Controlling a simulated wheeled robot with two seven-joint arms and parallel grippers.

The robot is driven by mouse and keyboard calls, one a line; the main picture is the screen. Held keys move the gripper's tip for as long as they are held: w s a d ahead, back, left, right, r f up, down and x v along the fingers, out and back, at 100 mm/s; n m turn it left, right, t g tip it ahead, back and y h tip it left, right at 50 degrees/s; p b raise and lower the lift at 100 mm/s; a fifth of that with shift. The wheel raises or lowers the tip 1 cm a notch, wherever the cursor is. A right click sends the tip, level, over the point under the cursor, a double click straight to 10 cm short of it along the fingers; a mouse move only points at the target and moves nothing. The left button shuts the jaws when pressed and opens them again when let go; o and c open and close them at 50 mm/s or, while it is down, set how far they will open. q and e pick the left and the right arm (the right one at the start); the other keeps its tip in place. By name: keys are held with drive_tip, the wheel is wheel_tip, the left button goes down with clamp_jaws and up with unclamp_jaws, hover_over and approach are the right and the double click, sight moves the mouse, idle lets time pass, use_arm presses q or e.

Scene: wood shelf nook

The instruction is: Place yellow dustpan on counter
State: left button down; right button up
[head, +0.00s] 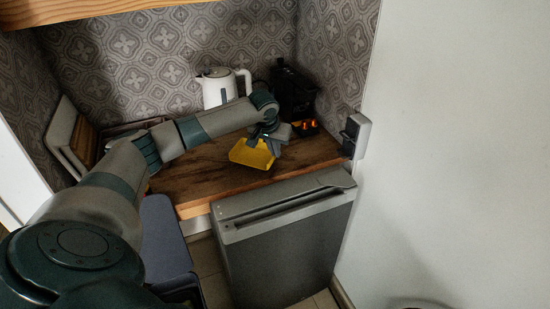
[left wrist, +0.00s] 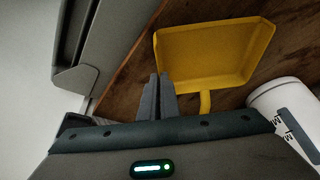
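The yellow dustpan (head: 251,154) is at the wooden counter (head: 215,175), close to its front edge; it seems to lie on the wood. In the left wrist view the dustpan (left wrist: 214,52) shows its open pan, with its short handle pointing toward my gripper. My left gripper (head: 273,147) is at the dustpan's right side in the head view. In the left wrist view its two fingers (left wrist: 159,77) are together, with the handle to their right and nothing visible between them. The handle's end is hidden behind the gripper body. My right gripper is not in view.
A white kettle (head: 219,88) and a black coffee machine (head: 293,92) stand at the back of the counter. Boards (head: 66,136) lean at the left wall. A grey appliance (head: 283,235) stands below the counter's front. Bare wood shows left of the dustpan.

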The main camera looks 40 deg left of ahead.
sight(275, 159)
use_arm(q)
wheel_tip(275, 159, down, 3)
drive_tip(key=shift+r+p, duration=0.1)
drive_tip(key=shift+p, duration=0.5)
drive_tip(key=shift+f, duration=0.35)
drive_tip(key=c, duration=2)
unclamp_jaws()
drive_tip(key=shift+f, duration=0.1)
